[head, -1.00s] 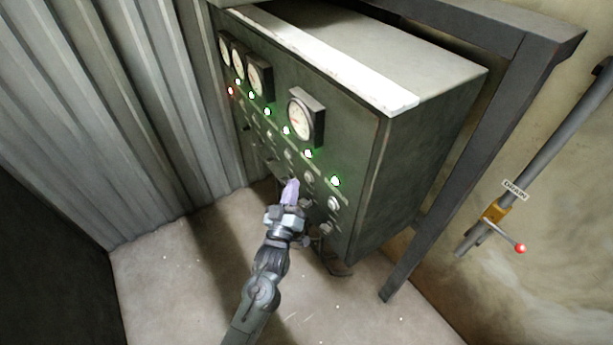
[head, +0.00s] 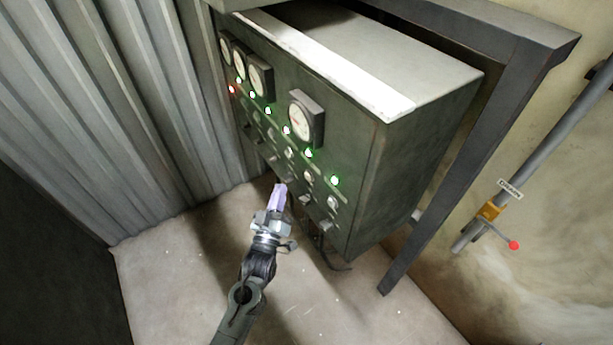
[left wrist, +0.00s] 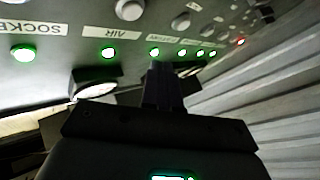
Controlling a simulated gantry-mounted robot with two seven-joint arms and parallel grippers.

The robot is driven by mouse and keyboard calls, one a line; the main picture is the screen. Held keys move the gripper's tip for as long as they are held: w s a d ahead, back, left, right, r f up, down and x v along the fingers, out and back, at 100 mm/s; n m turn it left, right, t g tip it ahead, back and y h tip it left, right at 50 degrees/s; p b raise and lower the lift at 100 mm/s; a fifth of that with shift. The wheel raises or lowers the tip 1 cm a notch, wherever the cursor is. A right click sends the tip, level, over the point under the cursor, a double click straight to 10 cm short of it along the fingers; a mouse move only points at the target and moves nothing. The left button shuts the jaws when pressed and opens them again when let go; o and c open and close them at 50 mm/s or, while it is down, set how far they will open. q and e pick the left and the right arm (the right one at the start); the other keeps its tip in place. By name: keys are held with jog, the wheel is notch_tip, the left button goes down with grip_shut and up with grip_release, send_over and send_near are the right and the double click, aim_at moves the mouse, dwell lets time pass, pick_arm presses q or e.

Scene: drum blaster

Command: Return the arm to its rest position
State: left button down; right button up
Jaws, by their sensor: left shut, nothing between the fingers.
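My left gripper (head: 279,190) is shut and empty, in front of the lower part of a dark green control panel (head: 345,150) in the head view. Its fingers look pale purple and point up toward the panel. In the left wrist view the dark closed fingers (left wrist: 163,85) stand before the panel face, close to a row of green lights (left wrist: 109,53). I cannot tell the exact gap between fingertips and panel. The panel carries several green lights (head: 334,181) and one red light (head: 232,90) at the left end. My right gripper is not in view.
Round gauges (head: 304,117) stick out of the panel. A dark metal frame (head: 460,165) stands to its right. A pipe with a yellow valve (head: 489,211) and red-knobbed lever (head: 513,245) is on the right wall. Corrugated wall (head: 100,110) is at left. The floor (head: 185,270) is clear.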

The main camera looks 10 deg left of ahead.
pick_arm(q)
jog(key=s+a+f+m+g+h, duration=0.15)
jog(key=s+f+g, duration=0.35)
jog(key=s+f, duration=0.7)
jog(key=s+a+r+m+g, duration=0.15)
jog(key=s+m+g, duration=0.45)
jog(key=s+g, duration=1.2)
jog(key=s+r+t+p, duration=0.2)
jog(key=r+p, duration=1.5)
jog(key=s+r+t+p, duration=0.2)
jog(key=r+t+p, duration=0.1)
jog(key=r+p, duration=1.4)
jog(key=shift+s+d+r+y+p, duration=0.2)
jog(key=shift+d+r+y+p, duration=0.15)
jog(key=shift+r+y, duration=0.15)
